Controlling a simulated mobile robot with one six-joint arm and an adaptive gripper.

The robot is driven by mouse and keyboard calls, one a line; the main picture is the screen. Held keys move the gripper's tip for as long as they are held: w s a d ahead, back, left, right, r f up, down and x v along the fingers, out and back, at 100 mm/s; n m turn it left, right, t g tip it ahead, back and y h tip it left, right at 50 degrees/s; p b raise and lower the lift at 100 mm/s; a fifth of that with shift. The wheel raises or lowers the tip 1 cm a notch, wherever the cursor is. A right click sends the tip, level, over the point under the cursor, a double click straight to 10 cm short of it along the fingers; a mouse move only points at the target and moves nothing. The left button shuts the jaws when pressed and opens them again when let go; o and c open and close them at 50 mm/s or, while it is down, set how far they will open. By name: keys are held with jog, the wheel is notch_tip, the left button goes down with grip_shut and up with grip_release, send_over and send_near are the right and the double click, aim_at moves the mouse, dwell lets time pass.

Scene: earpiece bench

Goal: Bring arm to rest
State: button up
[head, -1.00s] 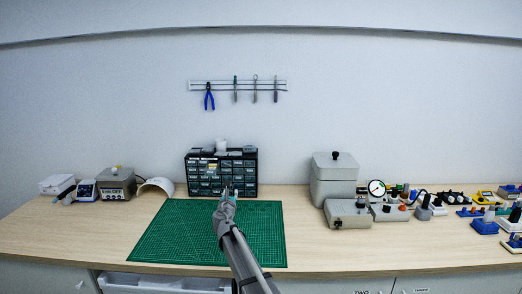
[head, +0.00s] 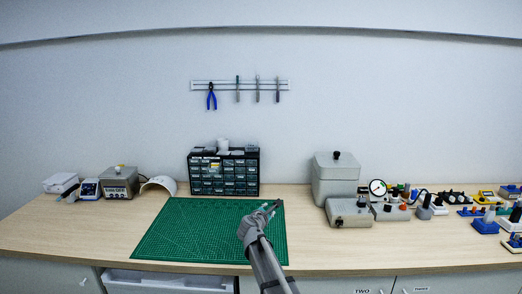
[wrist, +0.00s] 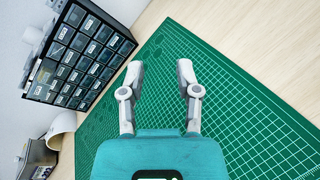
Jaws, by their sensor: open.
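My gripper (head: 270,208) is over the right part of the green cutting mat (head: 185,232), in front of the drawer cabinet. In the wrist view my gripper (wrist: 160,80) has its two fingers spread apart, with only the mat (wrist: 240,110) behind them. It is open and empty. My arm reaches in from the bottom of the head view. How high the fingers are above the mat is hard to tell.
A black drawer cabinet (head: 224,174) stands behind the mat. Grey boxes (head: 336,178) and several small fixtures (head: 487,222) fill the right side. A power unit (head: 119,182) and a white curved piece (head: 160,184) stand at left. Tools hang on a wall rail (head: 240,86).

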jog(key=s+d+f+m+g, duration=0.2)
jog(key=s+d+m, duration=0.2)
jog(key=s+d+f+m+g, duration=0.2)
jog(key=s+d+f+m, duration=0.1)
jog(key=s+d+m, duration=0.1)
jog(key=s+d+f+m+g, duration=0.3)
jog(key=s+d+m, duration=0.1)
jog(key=s, duration=0.2)
jog(key=shift+s+d+m, duration=0.1)
jog(key=shift+d+m, duration=0.2)
jog(key=shift+d, duration=0.1)
jog(key=s+f+m+g+y, duration=0.2)
jog(key=s+m, duration=0.4)
jog(key=s, duration=0.4)
jog(key=s+d+f+m+g+y, duration=0.1)
jog(key=s+f+m+g+y, duration=0.2)
jog(key=s, duration=0.7)
jog(key=m+g, duration=0.2)
jog(key=shift+s+d+f+m+y+p, duration=0.2)
jog(key=shift+s+m+y+p, duration=0.1)
jog(key=shift+s+m+p, duration=0.1)
